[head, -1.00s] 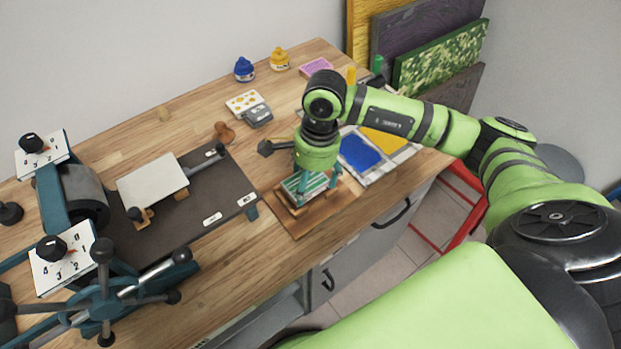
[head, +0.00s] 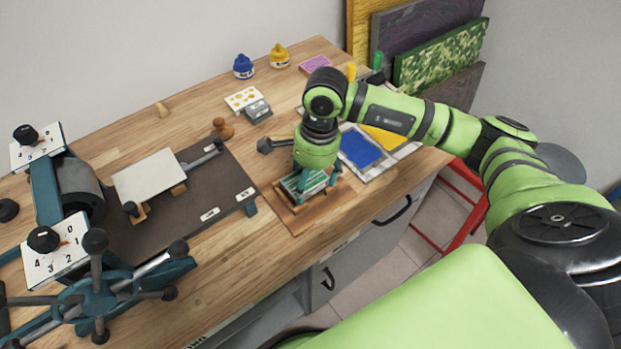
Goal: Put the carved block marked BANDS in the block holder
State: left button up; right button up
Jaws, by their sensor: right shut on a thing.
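My right gripper (head: 311,184) points down at the near right of the bench and is shut on a green-and-white striped block (head: 314,185), most likely the carved block marked BANDS. No lettering can be read on it. The block is within the outline of the block holder, a brown wooden board (head: 298,226) with a raised frame. The gripper and wrist hide much of the block, and I cannot tell whether it rests fully on the holder. My left gripper is not in view.
A press with a dark bed (head: 195,210) and a spoked handwheel (head: 95,295) stands at the left. A tray with blue ink (head: 359,149) lies right of the holder. Ink bottles (head: 243,66) and a wooden knob (head: 222,128) stand behind. The bench front edge is close to the holder.

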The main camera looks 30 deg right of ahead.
jog(key=shift+s+a+f, duration=0.15)
jog(key=shift+s+f, duration=0.2)
jog(key=shift+f, duration=0.3)
jog(key=o, duration=1)
jog(key=shift+o, duration=0.9)
jog(key=shift+w+f, duration=0.1)
jog(key=shift+w, duration=0.1)
notch_tip(320, 180, up, 2)
jog(key=shift+w+p, duration=0.15)
jog(key=shift+p, duration=0.4)
jog(key=shift+r+p, duration=1.6)
jog(key=shift+r, duration=1.65)
